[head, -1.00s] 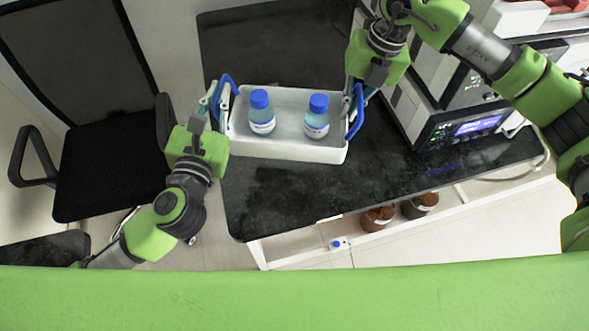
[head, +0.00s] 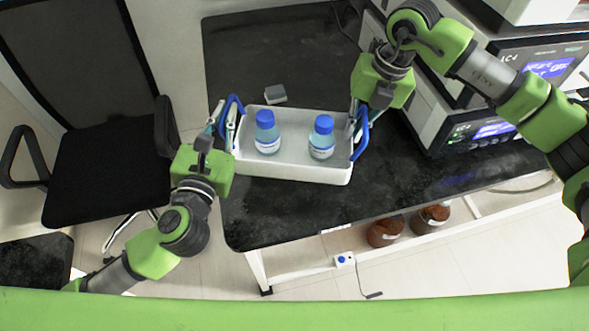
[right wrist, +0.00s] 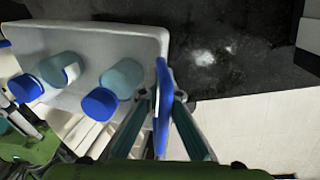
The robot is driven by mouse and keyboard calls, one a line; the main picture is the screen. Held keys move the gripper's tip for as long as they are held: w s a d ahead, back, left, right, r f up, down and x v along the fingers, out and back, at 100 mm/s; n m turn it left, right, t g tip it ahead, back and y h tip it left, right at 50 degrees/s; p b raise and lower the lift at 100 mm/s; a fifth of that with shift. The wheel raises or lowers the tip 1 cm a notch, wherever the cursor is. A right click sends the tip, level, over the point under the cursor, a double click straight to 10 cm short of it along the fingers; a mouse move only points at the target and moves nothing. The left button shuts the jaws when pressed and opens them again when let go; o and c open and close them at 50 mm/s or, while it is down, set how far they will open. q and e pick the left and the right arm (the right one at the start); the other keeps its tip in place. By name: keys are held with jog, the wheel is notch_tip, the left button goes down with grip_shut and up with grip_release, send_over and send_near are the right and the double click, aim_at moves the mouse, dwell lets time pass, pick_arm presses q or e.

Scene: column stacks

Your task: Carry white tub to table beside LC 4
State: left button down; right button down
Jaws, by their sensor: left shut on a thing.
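The white tub (head: 290,170) is a shallow rectangular tray with a blue handle at each end, level over the black table (head: 265,215). Two blue-capped bottles (head: 267,133) (head: 321,138) stand in it. My left gripper (head: 219,122) is shut on the tub's left handle (head: 232,108). My right gripper (head: 357,112) is at the right handle (head: 362,135); in the right wrist view its fingers (right wrist: 164,98) close in on both sides of that handle. I cannot tell whether the tub's underside touches the table. An instrument marked LC4 (head: 542,62) stands at the right.
A small grey block (head: 275,94) lies behind the tub. A black chair (head: 110,165) stands left of the table. Brown jars (head: 385,231) sit on a shelf below the front edge.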

jog(key=shift+f, duration=0.1)
